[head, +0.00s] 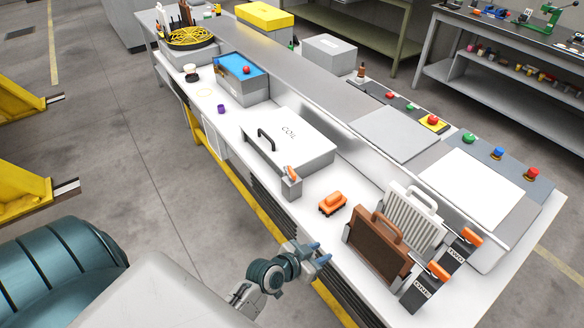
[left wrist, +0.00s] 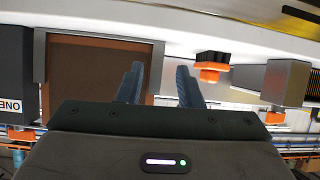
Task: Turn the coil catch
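The coil box (head: 312,150) is a white lidded case marked COIL, with a black handle, on the white bench. A grey catch post with an orange lever (head: 291,174), likely the coil catch, stands at its near corner. A similar grey post (left wrist: 287,82) is at the right in the left wrist view. My left gripper (head: 322,253) is off the bench's front edge, nearer the camera than the catch and apart from it. Its blue fingers (left wrist: 160,82) are spread with nothing between them. My right gripper is not in view.
An orange block (head: 333,203) lies on the bench right of the catch. A brown handled panel (head: 377,245) and a ribbed white panel (head: 416,218) stand upright farther right, beside posts with orange levers marked ONE and TWO. A blue-topped box (head: 240,77) stands farther left.

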